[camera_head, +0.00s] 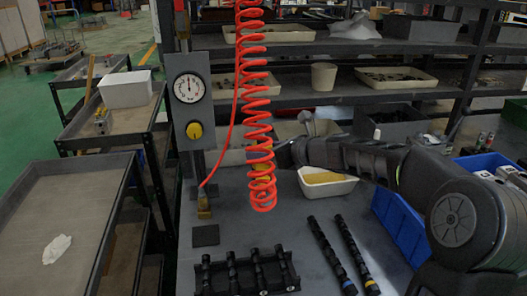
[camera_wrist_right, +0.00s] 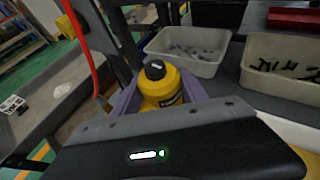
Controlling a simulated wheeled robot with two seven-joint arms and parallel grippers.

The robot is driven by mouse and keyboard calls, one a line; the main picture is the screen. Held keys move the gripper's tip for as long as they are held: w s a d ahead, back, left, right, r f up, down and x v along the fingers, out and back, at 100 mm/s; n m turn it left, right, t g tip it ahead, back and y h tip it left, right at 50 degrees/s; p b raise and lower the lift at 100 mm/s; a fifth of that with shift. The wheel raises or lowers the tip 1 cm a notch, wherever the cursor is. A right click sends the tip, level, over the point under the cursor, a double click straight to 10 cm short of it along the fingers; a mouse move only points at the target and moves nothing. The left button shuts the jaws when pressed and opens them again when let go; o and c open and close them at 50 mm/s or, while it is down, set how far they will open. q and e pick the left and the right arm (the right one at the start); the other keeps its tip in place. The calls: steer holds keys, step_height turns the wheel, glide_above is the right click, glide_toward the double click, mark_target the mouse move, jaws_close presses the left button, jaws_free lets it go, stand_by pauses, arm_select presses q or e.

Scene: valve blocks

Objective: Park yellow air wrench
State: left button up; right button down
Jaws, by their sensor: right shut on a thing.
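The yellow air wrench (camera_wrist_right: 165,88) is between the purple-grey fingers of my right gripper (camera_wrist_right: 160,100) in the right wrist view, its black round end facing up. In the head view only a small yellow part of the wrench (camera_head: 262,156) shows behind the red coiled hose (camera_head: 258,130). There my right gripper (camera_head: 279,158) comes in from the right and is partly hidden by the coil. It is shut on the wrench above the bench. My left gripper is not in view.
A gauge panel (camera_head: 190,105) with a yellow knob stands at the left of the bench. A brass-coloured fitting (camera_head: 204,207) and a dark square pad (camera_head: 205,236) are below it. Black valve blocks (camera_head: 247,272) lie in front. A white tray (camera_head: 326,184) sits right of the coil.

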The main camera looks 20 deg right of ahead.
steer(key=c, duration=0.8)
jaws_free()
steer(key=shift+r, duration=0.2)
steer(key=shift+o, duration=1.4)
steer(key=shift+f, duration=0.1)
steer(key=shift+s+f, duration=0.1)
steer(key=shift+f, duration=0.1)
steer(key=v, duration=0.7)
steer(key=shift+s+r, duration=0.3)
steer(key=shift+d, duration=0.1)
